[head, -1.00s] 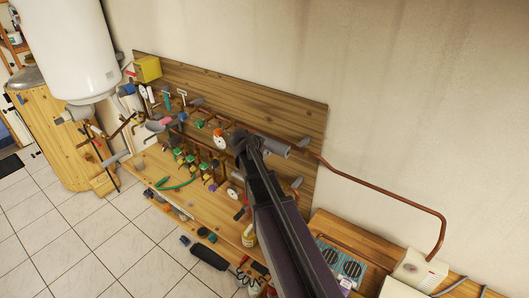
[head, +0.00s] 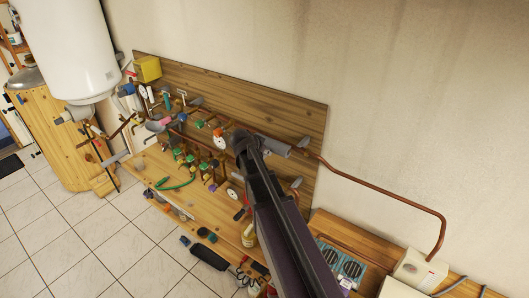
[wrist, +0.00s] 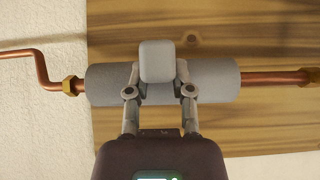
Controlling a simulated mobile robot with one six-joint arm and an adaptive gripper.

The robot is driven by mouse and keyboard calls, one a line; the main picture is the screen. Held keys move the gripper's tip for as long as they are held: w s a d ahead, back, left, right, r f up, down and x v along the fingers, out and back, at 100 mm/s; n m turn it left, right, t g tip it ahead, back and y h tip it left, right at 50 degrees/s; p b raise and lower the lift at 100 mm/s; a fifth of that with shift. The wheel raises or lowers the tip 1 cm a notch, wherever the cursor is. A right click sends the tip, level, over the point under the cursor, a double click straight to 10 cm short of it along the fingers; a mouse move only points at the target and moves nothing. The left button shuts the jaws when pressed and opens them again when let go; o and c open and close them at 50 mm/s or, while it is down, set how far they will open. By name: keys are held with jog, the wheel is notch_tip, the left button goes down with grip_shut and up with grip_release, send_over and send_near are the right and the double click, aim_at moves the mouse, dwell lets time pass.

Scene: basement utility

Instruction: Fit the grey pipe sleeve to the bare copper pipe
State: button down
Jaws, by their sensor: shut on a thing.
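The grey pipe sleeve (wrist: 219,80) lies level across the wrist view, in line with the copper pipe (wrist: 271,77). Pipe shows beyond its right end, and a brass fitting (wrist: 73,86) sits at its left end. I cannot tell whether the sleeve wraps the pipe or only lies in front of it. My gripper (wrist: 157,80) is shut on the sleeve's grey rounded block, which stands out between the fingers. In the head view, my gripper (head: 249,146) covers part of the sleeve (head: 276,147); the pipe runs off to the right.
A wooden backboard (head: 290,112) carries several valves and gauges left of my gripper. The copper pipe bends down to a pale box (head: 419,268) at the right. A white boiler (head: 70,50) hangs at the left. The wall above the board is clear.

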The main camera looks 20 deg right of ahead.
aim_at(268, 145)
jog(key=shift+w+d, duration=0.6)
jog(key=shift+d, duration=0.25)
jog(key=shift+w+d, duration=0.55)
jog(key=shift+d, duration=0.25)
jog(key=shift+c, duration=2.1)
grip_release()
jog(key=shift+s, duration=0.1)
jog(key=s+a, duration=0.5)
jog(key=a, duration=0.2)
jog(key=shift+a, duration=0.25)
